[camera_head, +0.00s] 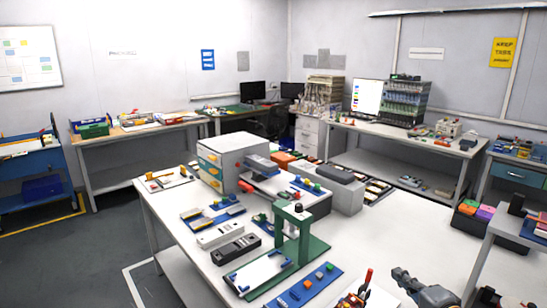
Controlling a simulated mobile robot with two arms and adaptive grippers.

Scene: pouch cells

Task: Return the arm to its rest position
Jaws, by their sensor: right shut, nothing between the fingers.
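My right gripper (402,277) is at the bottom of the head view, right of centre, over the front right part of the white table (385,225). It is dark grey and shut, with nothing held. Its arm runs out of the picture at the bottom. My left gripper is not in view.
A green press-like stand (299,240) and a blue strip with coloured blocks (308,288) stand left of the gripper. A red-handled tool (366,280) lies close to its left. A grey side table (506,232) is at right. The white tabletop behind the gripper is clear.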

